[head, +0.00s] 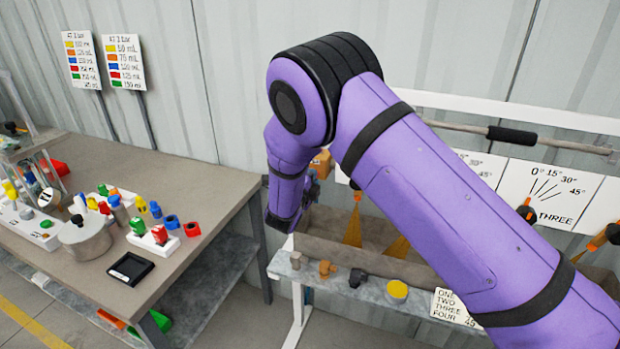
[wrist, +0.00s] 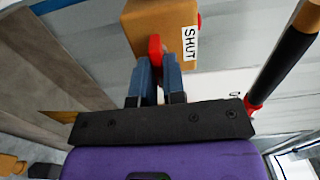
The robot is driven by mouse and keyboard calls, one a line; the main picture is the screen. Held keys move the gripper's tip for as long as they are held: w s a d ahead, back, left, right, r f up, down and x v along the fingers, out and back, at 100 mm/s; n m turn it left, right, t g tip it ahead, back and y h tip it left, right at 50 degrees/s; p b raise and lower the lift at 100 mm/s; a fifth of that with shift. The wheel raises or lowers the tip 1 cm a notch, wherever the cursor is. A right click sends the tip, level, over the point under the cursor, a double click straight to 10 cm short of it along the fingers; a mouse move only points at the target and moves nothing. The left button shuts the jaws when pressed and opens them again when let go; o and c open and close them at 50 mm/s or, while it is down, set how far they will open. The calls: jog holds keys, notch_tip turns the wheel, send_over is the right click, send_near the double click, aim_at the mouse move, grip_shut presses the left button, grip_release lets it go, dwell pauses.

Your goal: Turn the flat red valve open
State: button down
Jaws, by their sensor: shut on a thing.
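The flat red valve (wrist: 155,48) shows in the wrist view as a red piece on the lower side of an orange block (wrist: 150,20). A white label reading SHUT (wrist: 190,45) is on the block beside it. My gripper (wrist: 158,75) has its two blue fingers on either side of the red piece and is shut on it. The fingers hide part of the valve. In the head view, my gripper (head: 312,188) is partly hidden by my purple arm, just below the orange block (head: 322,162); the red valve cannot be made out there.
A grey trough (head: 320,240) stands below my arm, with small fittings and a yellow disc (head: 397,290) along its front ledge. A black-handled rod (wrist: 283,55) is right of my gripper in the wrist view. A cluttered workbench (head: 225,190) stands at left, with floor between.

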dwell(0.4)
jog(key=c, duration=1.2)
grip_release()
jog(key=shift+s, duration=0.1)
jog(key=v, duration=1)
jog(key=shift+s, duration=0.3)
jog(key=shift+a, duration=0.15)
